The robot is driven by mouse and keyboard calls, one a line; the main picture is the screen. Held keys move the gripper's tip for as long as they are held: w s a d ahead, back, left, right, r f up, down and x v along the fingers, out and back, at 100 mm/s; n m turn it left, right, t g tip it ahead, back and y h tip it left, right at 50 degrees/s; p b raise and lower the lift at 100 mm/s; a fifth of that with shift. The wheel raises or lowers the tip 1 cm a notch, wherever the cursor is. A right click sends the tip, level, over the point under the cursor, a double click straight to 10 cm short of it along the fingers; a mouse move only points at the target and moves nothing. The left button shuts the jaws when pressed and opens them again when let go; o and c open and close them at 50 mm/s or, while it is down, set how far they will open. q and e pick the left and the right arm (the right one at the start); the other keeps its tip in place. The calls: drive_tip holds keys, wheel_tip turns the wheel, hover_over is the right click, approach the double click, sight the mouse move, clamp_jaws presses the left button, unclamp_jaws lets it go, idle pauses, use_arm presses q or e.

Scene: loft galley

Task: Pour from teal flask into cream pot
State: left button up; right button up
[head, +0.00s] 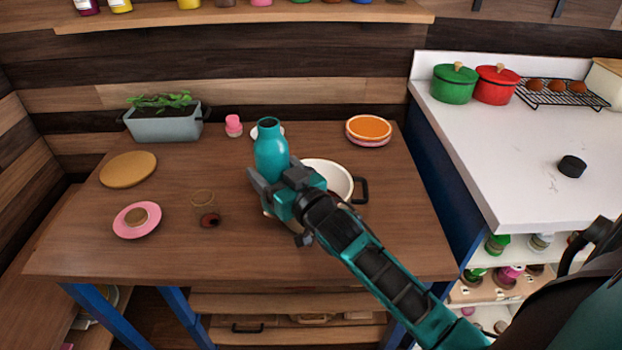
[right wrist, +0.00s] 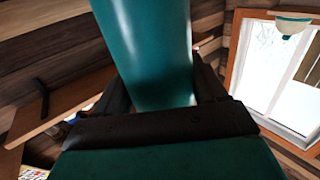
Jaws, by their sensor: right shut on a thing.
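The teal flask (head: 270,146) stands nearly upright in my right gripper (head: 272,185), its open mouth at the top. In the right wrist view the flask (right wrist: 148,50) fills the space between the two dark fingers (right wrist: 160,100). The cream pot (head: 330,175) sits on the wooden table, just right of the flask and partly hidden behind my right gripper and arm. Its dark handle (head: 361,190) shows on the right. I cannot see into the pot's whole inside, nor what the flask contains. My left gripper is in neither view.
On the table (head: 110,245) are a planter (head: 163,125), a tan disc (head: 128,169), a pink plate (head: 130,228), a glass (head: 205,210), a pink jar (head: 233,126) and stacked orange-topped plates (head: 368,130). A white counter (head: 500,150) at right holds green (head: 453,85) and red (head: 496,86) pots.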

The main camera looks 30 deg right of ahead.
drive_tip(key=shift+w+d+r, duration=0.25)
drive_tip(key=shift+w+d, duration=0.15)
drive_tip(key=shift+w, duration=0.1)
drive_tip(key=shift+f, duration=0.1)
